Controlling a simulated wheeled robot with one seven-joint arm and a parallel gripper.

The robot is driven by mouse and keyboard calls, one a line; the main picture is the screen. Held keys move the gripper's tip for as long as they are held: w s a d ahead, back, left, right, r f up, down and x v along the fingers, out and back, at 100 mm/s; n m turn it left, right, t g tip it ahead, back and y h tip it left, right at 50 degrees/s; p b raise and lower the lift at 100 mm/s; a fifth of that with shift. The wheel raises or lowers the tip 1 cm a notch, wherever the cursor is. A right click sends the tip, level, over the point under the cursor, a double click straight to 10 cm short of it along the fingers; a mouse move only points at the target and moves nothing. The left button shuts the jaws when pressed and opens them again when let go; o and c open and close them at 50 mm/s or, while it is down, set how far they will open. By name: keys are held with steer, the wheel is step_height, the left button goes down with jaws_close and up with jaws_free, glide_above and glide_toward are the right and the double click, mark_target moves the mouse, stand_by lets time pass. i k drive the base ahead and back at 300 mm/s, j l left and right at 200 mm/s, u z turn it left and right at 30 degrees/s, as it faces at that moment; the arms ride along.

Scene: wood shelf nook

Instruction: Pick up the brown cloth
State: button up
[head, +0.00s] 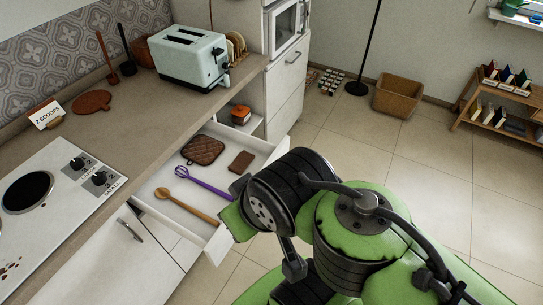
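Two brown items lie in the open white drawer (178,210). One is a quilted brown pad, like a pot holder (203,150), near the drawer's back. The other is a small, flat, plain brown piece, possibly the brown cloth (241,161), to its right near the drawer's right side. I cannot tell for sure which is the cloth. Both lie flat and apart from each other. My green and black arm reaches across the lower middle of the view, in front of the drawer's right front corner. My gripper's fingers cannot be made out.
A wooden spoon (188,206) and a purple whisk (203,184) lie in the drawer's front part. The counter (135,117) above holds a toaster (188,56) and a stove (45,190). A wicker basket (397,97) and low shelf (506,101) stand beyond open tiled floor.

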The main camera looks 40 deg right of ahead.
mark_target(240, 165)
steer(key=z, duration=0.7)
steer(key=u, duration=1.7)
steer(key=z, duration=1.7)
steer(key=i+l+u, duration=0.15)
steer(key=u, duration=0.25)
steer(key=i+l+u, duration=0.15)
steer(key=l+u, duration=0.3)
steer(key=i+l+u, duration=0.1)
steer(key=u, duration=0.3)
steer(key=l+u, duration=0.7)
steer(key=u, duration=0.15)
steer(key=l+u, duration=0.45)
steer(key=k+j, duration=0.05)
steer(key=j, duration=0.1)
